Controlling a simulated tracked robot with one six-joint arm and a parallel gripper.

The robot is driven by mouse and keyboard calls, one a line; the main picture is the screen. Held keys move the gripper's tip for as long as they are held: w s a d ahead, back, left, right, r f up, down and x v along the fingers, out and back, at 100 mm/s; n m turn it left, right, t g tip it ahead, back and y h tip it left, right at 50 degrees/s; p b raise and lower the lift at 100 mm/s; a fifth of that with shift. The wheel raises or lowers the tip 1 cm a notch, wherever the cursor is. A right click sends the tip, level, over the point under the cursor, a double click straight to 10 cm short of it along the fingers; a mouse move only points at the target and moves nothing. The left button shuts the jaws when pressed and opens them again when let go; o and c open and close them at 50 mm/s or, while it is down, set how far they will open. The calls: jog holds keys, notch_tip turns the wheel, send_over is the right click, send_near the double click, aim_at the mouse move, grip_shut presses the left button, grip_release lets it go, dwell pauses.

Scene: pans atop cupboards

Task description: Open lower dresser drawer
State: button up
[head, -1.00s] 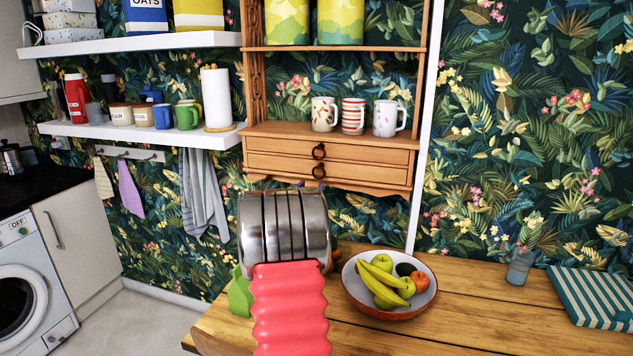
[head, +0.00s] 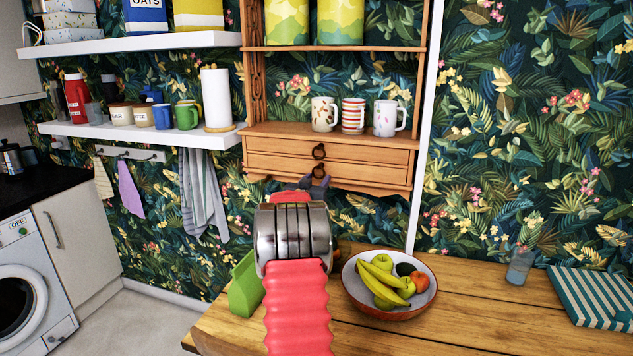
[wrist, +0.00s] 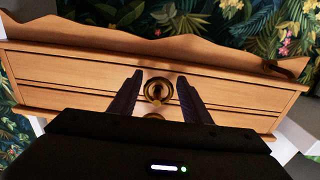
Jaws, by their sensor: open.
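The wooden dresser on the wall has two closed drawers, one above the other, each with a dark ring handle. The lower drawer (head: 272,165) has its ring handle (head: 319,171) partly hidden by my gripper (head: 314,183). My gripper is open and right at this handle. The wrist view appears upside down, with the dresser's scalloped bottom edge on top. There, the lower ring (wrist: 158,90) lies between the two dark fingers of my gripper (wrist: 160,76), one on each side. I see no clear finger contact with the ring.
The upper drawer (head: 275,146) and its ring (head: 319,151) are just above. Mugs (head: 353,116) stand on the dresser shelf. A fruit bowl (head: 390,307) sits on the wooden table (head: 470,300) below, right of my arm. A green object (head: 246,286) is left of my arm.

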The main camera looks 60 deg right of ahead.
jog(key=shift+c, duration=0.5)
grip_shut()
jog(key=shift+s, duration=0.1)
